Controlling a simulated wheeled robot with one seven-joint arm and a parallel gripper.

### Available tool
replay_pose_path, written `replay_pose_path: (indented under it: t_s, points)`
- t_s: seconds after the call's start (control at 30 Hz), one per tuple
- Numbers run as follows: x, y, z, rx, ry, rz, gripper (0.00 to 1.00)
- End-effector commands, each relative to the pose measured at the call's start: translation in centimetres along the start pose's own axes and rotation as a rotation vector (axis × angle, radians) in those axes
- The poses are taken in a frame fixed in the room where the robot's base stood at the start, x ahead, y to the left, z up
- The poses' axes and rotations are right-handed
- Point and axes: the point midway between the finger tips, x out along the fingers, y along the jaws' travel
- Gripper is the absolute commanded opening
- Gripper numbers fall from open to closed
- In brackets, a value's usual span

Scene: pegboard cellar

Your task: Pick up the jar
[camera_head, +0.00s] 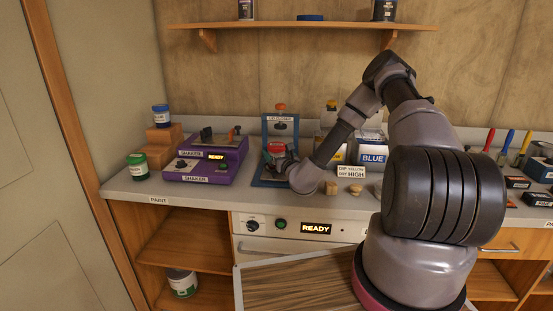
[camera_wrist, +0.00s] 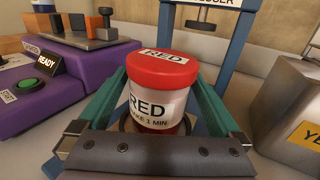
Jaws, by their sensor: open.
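A jar (camera_wrist: 160,98) with a red lid and a white label reading "RED" stands upright in the wrist view. My gripper (camera_wrist: 162,80) is open, with one teal finger on each side of the jar. Whether the fingers touch the jar I cannot tell. The jar's lower part is partly hidden by my gripper's body. In the head view the jar's red lid (camera_head: 276,148) shows at the blue stand (camera_head: 268,121), and my gripper (camera_head: 281,160) is at it, partly hidden by my wrist.
A purple shaker (camera_head: 205,165) with a "READY" display stands left of the jar. A green-lidded jar (camera_head: 138,166) and a blue-lidded jar (camera_head: 160,116) on wooden steps stand further left. Boxes, one marked "BLUE" (camera_head: 372,147), stand to the right. A shelf (camera_head: 300,25) hangs above.

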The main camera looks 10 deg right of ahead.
Motion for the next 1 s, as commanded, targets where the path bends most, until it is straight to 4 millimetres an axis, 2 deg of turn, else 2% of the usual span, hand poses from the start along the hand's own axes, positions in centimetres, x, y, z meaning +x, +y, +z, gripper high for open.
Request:
replay_pose_path:
  t_s: [0.27,0.3,0.37,0.4,0.53,0.83,1.0]
  points:
    - [0.5,0.0,0.0,0.0,0.0,0.0,1.0]
    - [0.5,0.0,0.0,0.0,0.0,-0.001,0.92]
    - [0.5,0.0,0.0,0.0,0.0,-0.001,0.69]
    - [0.5,0.0,0.0,0.0,0.0,-0.001,0.54]
    - [0.5,0.0,0.0,0.0,0.0,-0.001,0.04]
    - [0.5,0.0,0.3,-0.001,-0.002,0.0,0.04]
    - [0.5,0.0,1.8,-0.003,-0.003,0.001,0.04]
